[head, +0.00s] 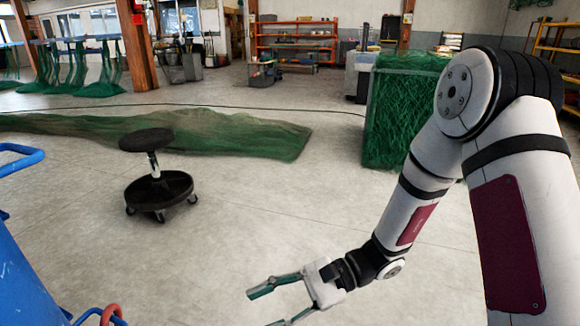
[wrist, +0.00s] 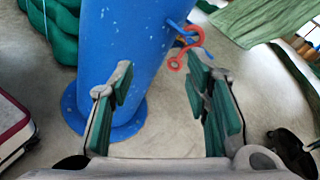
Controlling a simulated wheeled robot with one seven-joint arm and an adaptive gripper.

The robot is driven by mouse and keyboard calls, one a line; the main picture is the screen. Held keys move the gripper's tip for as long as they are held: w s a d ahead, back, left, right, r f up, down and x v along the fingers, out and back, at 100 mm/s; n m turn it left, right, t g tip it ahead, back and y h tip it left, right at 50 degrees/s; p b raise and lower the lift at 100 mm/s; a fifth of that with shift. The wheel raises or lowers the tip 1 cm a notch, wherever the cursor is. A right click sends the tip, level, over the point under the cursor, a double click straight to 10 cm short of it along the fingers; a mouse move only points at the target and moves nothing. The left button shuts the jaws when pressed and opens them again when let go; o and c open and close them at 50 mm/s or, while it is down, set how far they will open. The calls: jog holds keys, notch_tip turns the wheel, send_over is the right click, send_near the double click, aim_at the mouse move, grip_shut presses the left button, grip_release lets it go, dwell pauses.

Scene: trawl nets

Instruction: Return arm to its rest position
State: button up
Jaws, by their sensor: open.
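My gripper (head: 277,304) is at the lower middle of the head view, held out over the bare floor. Its fingers with green pads are spread apart and nothing is between them. In the wrist view the open gripper (wrist: 163,105) points toward a blue post with a round base (wrist: 112,70), which stands beyond the fingers. My arm comes in from the right of the head view, bent at the elbow, with its forearm sloping down to the left.
A black wheeled stool (head: 158,185) stands left of centre. A green net (head: 230,135) lies across the floor behind it. A net-filled cage (head: 395,115) stands behind my arm. Blue equipment (head: 20,270) with a red hook (head: 110,314) is at the left edge. Floor between is clear.

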jog(key=s+d+r+n+t+h+p, duration=0.3)
jog(key=s+d+r+h+p, duration=0.2)
jog(key=r+p, duration=0.5)
jog(key=s+d+r+n+t+h+p, duration=0.3)
jog(key=s+d+r+p, duration=0.6)
jog(key=r, duration=1.3)
jog(key=s+d+r+n+t+h+p, duration=0.3)
jog(key=s+d+r+h+p, duration=0.3)
jog(key=r, duration=1.1)
jog(key=s+d+p, duration=0.1)
jog(key=d+p, duration=0.2)
jog(key=p, duration=0.2)
jog(key=shift+s+h+p, duration=0.25)
jog(key=shift+h+p, duration=0.1)
jog(key=shift+h, duration=0.05)
